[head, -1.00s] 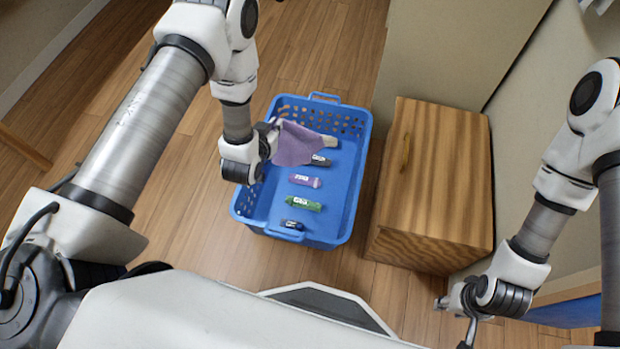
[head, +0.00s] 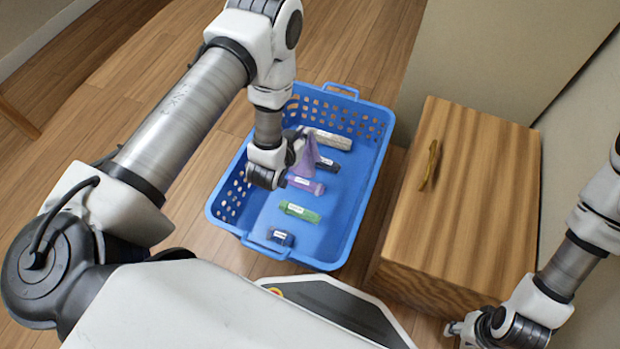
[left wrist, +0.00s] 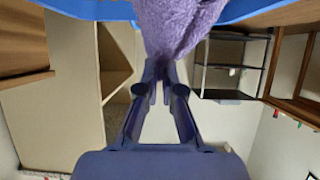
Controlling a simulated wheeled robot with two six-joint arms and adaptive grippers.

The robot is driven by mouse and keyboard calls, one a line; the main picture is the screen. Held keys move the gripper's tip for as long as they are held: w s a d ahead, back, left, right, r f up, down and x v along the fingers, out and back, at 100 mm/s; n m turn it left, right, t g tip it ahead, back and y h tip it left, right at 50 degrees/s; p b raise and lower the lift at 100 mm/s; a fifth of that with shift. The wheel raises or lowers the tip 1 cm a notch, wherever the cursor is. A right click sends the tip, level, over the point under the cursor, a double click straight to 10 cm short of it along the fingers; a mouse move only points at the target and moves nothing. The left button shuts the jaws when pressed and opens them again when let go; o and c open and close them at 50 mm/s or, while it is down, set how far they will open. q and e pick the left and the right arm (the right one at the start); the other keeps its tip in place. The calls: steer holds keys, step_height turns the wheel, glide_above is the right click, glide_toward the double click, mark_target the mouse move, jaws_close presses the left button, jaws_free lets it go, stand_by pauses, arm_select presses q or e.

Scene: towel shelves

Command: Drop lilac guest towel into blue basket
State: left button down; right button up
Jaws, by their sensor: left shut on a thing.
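The lilac guest towel (head: 308,155) hangs from my left gripper (head: 298,140), over the inside of the blue basket (head: 372,190). In the left wrist view the left gripper (left wrist: 156,88) is shut on the towel (left wrist: 178,25), which bunches at the fingertips. The blue basket stands on the wooden floor and holds several small labelled items. I cannot tell whether the towel's lower end touches them. My right gripper (head: 458,330) is low at the right edge area, away from the basket; its fingers are too small and cut off to read.
Inside the basket lie a pale roll (head: 332,140), a purple item (head: 306,186), a green item (head: 299,211) and a dark item (head: 280,237). A wooden cabinet (head: 470,190) stands close to the basket's right. Open floor (head: 130,110) lies to the left.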

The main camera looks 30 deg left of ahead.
arm_select(q)
step_height(320, 180, down, 2)
steer(key=shift+f+b, duration=0.2)
steer(key=shift+b, duration=0.35)
arm_select(e)
step_height(320, 180, down, 2)
steer(key=shift+f, duration=0.15)
arm_select(q)
steer(key=c, duration=1.2)
jaws_free()
steer(key=shift+c, duration=0.2)
steer(key=shift+o, duration=0.2)
steer(key=o, duration=1.2)
steer(key=shift+r, duration=0.1)
